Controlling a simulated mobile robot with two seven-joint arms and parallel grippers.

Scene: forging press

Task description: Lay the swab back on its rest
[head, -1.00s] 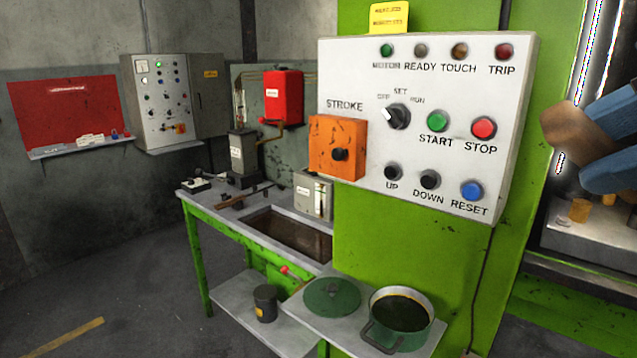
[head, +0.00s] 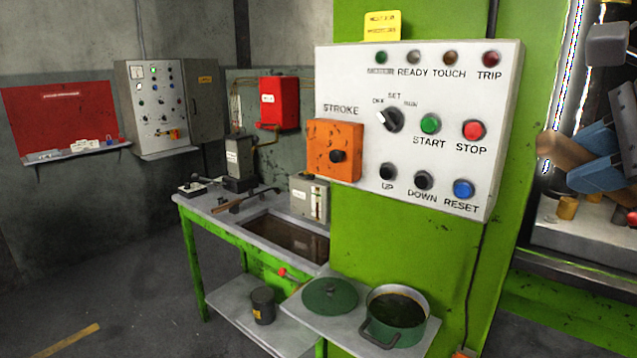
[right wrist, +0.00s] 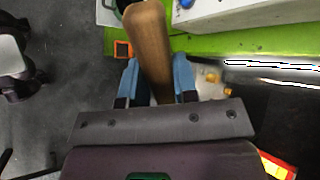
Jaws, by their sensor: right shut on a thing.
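My right gripper (head: 578,160) is at the right edge of the head view, in front of the press opening. Its blue fingers are shut on a thick brown wooden piece, which I take to be the swab (head: 553,150). In the right wrist view the swab (right wrist: 150,45) stands out beyond the blue fingers (right wrist: 155,78), its far end near the top edge. The rest of the swab is hidden behind the gripper or out of frame. I cannot make out the swab's rest. My left gripper is not in view.
The white control panel (head: 350,85) juts out left of the gripper. Below it, a shelf (head: 335,335) holds a green pot (head: 400,335) of dark liquid and a green lid (head: 330,296). A green bench (head: 230,238) with a sunken trough stands further left.

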